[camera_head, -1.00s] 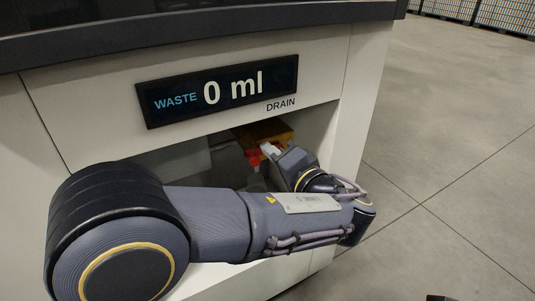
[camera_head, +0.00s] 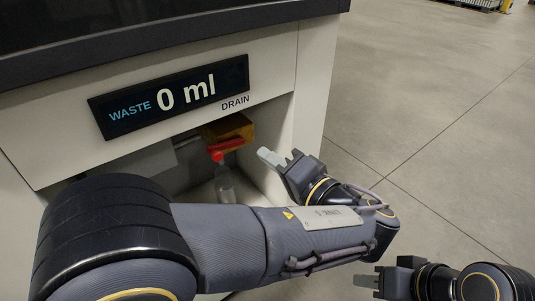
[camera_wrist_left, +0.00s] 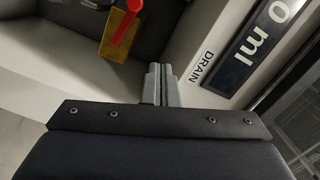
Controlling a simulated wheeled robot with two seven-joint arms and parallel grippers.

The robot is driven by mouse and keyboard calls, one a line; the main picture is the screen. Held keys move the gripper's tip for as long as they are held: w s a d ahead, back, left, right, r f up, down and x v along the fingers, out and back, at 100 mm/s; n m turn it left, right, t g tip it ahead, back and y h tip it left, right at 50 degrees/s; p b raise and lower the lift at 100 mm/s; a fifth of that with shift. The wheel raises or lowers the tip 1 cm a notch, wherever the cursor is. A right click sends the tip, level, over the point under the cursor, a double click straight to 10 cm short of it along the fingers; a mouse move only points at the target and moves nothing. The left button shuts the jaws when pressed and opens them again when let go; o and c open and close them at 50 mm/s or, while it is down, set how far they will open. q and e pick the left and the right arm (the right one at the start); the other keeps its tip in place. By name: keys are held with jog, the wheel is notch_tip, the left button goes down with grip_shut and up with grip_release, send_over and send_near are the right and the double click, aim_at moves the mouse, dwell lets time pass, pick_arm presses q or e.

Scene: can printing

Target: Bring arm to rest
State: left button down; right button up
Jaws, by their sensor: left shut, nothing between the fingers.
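My left gripper (camera_head: 268,157) is at the right side of the machine's open recess, clear of the drain parts. In the left wrist view its two fingers (camera_wrist_left: 158,72) lie together with nothing between them. My right gripper (camera_head: 366,283) is low at the right, over the floor; its finger gap is too small to judge. The red drain handle (camera_head: 227,148) sits in front of an amber block (camera_head: 237,128) to the left of my left gripper, apart from it. A clear bottle (camera_head: 225,186) stands below the handle, partly hidden by my left arm.
The white machine (camera_head: 310,90) has a display (camera_head: 170,97) reading "WASTE 0 ml" above the recess, with "DRAIN" beside it. The recess's right wall (camera_head: 277,125) is close to my left gripper. Open grey floor (camera_head: 430,110) lies to the right.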

pick_arm(q)
jog(key=s+a+f+n+g+h, duration=0.15)
jog(key=a+f+g, duration=0.3)
jog(key=a, duration=0.55)
jog(key=s+a+f+g+h, duration=0.1)
jog(key=a+f+g+h, duration=0.3)
jog(key=a, duration=0.6)
jog(key=s+a+f+n+h, duration=0.25)
jog(key=s+h, duration=0.25)
jog(key=s, duration=0.3)
jog(key=s+a+f+n+h, duration=0.1)
jog(key=s+f+n+h, duration=0.25)
jog(key=s, duration=0.45)
notch_tip(320, 180, up, 33)
jog(key=p, duration=3.2)
jog(key=shift+w+h, duration=0.3)
jog(key=shift+h, duration=0.1)
jog(key=shift+d+f, duration=0.1)
